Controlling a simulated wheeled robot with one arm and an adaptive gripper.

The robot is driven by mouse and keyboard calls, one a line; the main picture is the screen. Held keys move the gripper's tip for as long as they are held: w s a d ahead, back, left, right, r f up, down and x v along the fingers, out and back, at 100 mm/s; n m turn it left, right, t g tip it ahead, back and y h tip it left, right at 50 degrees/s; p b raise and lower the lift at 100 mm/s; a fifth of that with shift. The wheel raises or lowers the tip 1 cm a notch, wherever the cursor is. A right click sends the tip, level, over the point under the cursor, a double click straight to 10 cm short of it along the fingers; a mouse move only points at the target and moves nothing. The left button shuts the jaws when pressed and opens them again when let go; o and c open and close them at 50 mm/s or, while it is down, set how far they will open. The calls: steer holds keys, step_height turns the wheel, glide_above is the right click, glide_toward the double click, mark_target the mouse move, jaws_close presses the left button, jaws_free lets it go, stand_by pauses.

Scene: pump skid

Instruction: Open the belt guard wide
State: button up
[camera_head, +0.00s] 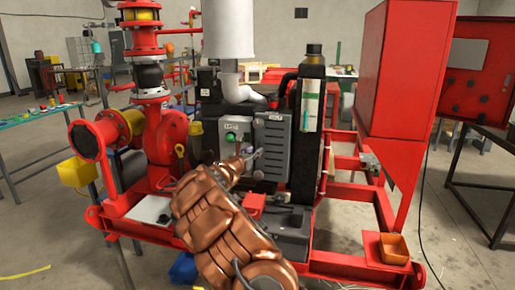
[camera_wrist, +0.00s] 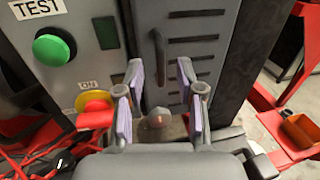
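The belt guard (camera_head: 273,146) is a grey slotted panel with a white label, on the front of the red skid. It looks closed, lying flat over the machine. In the wrist view the guard (camera_wrist: 205,48) shows dark slots and a vertical bar handle (camera_wrist: 158,55) near its left edge. My gripper (camera_head: 253,156) is in front of the guard's lower left part. In the wrist view my gripper (camera_wrist: 160,76) is open, with purple pads on either side of the handle's lower end. No contact with the handle shows. A rounded brownish knob (camera_wrist: 156,122) shows between the fingers.
A black column (camera_head: 308,130) stands right of the guard. An orange bin (camera_head: 392,248) sits at the skid's right.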

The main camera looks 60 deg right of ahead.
mark_target(271, 151)
steer(key=shift+w+d+p, duration=0.15)
steer(key=shift+d+p, duration=0.1)
steer(key=shift+d, duration=0.7)
steer(key=shift+w+d+p, duration=0.1)
steer(key=shift+d+p, duration=0.1)
steer(key=shift+d, duration=0.75)
jaws_close()
